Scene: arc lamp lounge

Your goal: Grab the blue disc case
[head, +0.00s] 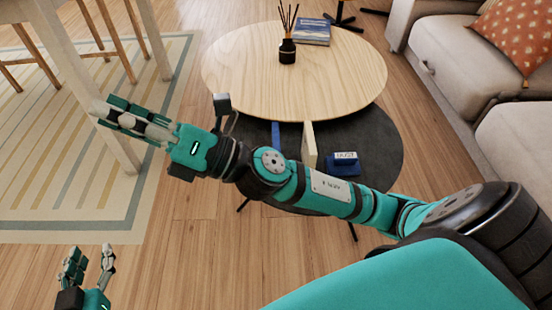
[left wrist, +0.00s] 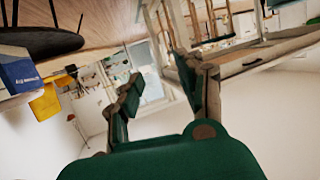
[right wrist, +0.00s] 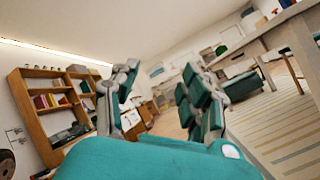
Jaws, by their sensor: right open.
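A thin blue upright piece (head: 276,135) and a cream upright panel (head: 308,143) show below the round table's top; I cannot tell whether the blue piece is the disc case. My left gripper (head: 91,256) is open and empty at the lower left, with fingers apart in the left wrist view (left wrist: 162,92).
A round wooden table (head: 235,75) holds a reed diffuser (head: 287,50) and a blue book (head: 313,32). A beige sofa (head: 450,65) with an orange cushion (head: 515,38) stands at right. A pale table and chairs stand at left. The floor between is clear.

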